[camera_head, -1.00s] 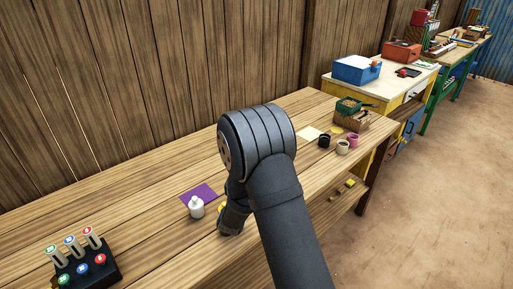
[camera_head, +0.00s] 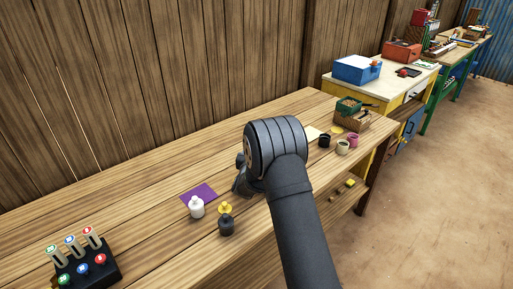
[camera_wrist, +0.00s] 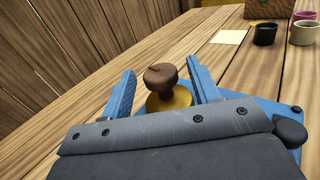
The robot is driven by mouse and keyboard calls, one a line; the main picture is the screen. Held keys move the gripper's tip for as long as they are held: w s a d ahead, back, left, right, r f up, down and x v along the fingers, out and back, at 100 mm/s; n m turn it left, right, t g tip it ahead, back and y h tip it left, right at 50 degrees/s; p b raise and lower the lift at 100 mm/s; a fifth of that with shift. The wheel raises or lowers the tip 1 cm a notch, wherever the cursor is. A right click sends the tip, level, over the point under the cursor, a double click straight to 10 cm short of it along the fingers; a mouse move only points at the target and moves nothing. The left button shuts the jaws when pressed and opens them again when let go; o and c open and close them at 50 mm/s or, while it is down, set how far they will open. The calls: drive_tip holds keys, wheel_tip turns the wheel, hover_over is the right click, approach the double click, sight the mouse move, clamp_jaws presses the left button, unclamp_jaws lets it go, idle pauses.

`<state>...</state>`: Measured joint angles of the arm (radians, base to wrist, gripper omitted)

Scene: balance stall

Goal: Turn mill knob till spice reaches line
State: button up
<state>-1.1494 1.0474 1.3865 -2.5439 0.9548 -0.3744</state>
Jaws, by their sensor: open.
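In the wrist view, a brown mushroom-shaped knob (camera_wrist: 160,76) stands on a rounded yellow-brass top (camera_wrist: 170,100), which looks like the mill. My gripper (camera_wrist: 160,67) is open, with one blue finger on each side of the knob; gaps show between the knob and both fingers. The mill's lower part is hidden behind the gripper's grey body, and I see no spice or line. In the head view, my gripper (camera_head: 241,183) is low over the bench, partly behind my arm, and the mill cannot be made out there.
Cups (camera_head: 342,147) and a crate (camera_head: 352,120) are at the far end.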

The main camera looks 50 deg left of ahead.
drive_tip(key=shift+x, duration=1.05)
drive_tip(key=c, duration=1)
drive_tip(key=shift+o, duration=0.2)
drive_tip(key=shift+m+t+h, duration=0.3)
drive_tip(key=shift+h, duration=0.1)
drive_tip(key=shift+r+m+t+h, duration=0.1)
drive_tip(key=shift+m+t+h, duration=0.9)
drive_tip(key=shift+h, duration=0.5)
drive_tip(key=shift+m+t+h, duration=0.4)
drive_tip(key=shift+m+h, duration=0.7)
drive_tip(key=shift+h, duration=0.4)
